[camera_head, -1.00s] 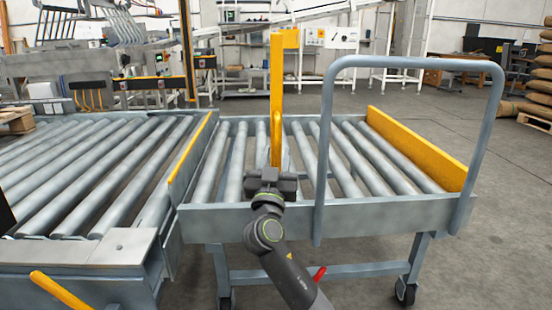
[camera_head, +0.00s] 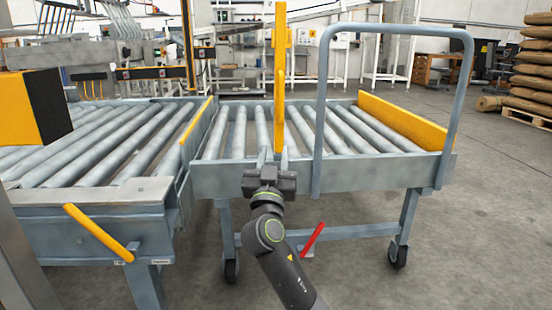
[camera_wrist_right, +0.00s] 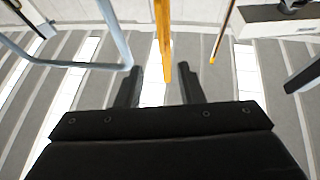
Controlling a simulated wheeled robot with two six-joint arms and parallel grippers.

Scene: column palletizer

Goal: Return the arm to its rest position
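My right gripper (camera_head: 272,160) is at the near edge of the roller cart (camera_head: 330,178) in the head view, its fingers pointing away over the rollers. In the right wrist view its two dark fingers (camera_wrist_right: 160,88) stand apart. Nothing is held between them; a yellow upright post (camera_head: 279,80) shows beyond the gap, and it also shows in the wrist view (camera_wrist_right: 163,40). My right arm reaches up from the bottom of the head view. My left gripper is not in view.
A grey tubular handle (camera_head: 322,130) rises from the cart to the right of my gripper. A roller conveyor (camera_head: 95,197) stands at the left, with a yellow and black block (camera_head: 20,110) above it. Open floor (camera_head: 490,210) lies at the right. Stacked sacks (camera_head: 535,70) are at the back right.

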